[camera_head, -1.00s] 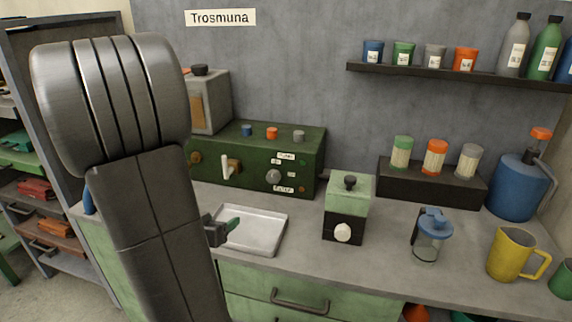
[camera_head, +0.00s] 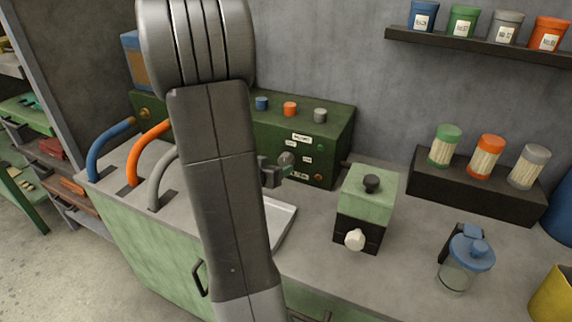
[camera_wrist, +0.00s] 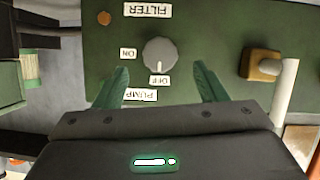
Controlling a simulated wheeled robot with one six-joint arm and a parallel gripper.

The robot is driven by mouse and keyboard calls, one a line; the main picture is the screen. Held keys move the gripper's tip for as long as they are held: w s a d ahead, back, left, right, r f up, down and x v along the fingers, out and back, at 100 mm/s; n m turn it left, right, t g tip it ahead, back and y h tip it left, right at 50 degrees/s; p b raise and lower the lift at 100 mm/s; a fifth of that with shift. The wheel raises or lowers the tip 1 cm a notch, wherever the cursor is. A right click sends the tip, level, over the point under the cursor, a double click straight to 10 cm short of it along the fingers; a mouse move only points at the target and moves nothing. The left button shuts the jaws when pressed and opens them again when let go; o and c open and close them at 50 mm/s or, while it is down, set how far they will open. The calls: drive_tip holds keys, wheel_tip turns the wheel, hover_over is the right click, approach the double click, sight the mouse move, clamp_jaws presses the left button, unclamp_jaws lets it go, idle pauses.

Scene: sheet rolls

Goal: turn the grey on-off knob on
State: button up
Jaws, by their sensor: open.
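The grey on-off knob (camera_wrist: 160,54) is on the front of a green machine (camera_wrist: 220,20). In the wrist view, which shows it upside down, the knob's white mark points at the OFF label (camera_wrist: 160,80). The ON label (camera_wrist: 128,54) is to the left of the knob. The knob also shows in the head view (camera_head: 286,158). My gripper (camera_wrist: 159,75) is open and empty. Its green fingers are spread wide on either side, tips just short of the knob in the picture. I cannot tell the exact gap to the panel. In the head view my gripper (camera_head: 288,172) is right at the knob.
A white lever (camera_wrist: 286,85) stands out to the right of the knob in the wrist view. Below the panel is a metal tray (camera_head: 284,222). A small green and black machine (camera_head: 367,196) stands to the right. Coloured pipes (camera_head: 108,148) rise at left.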

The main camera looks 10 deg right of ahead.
sight(284, 163)
drive_tip(key=x, duration=0.7)
drive_tip(key=shift+w+d+b, duration=0.1)
drive_tip(key=shift+b, duration=0.2)
drive_tip(key=shift+f, duration=0.1)
drive_tip(key=c, duration=1)
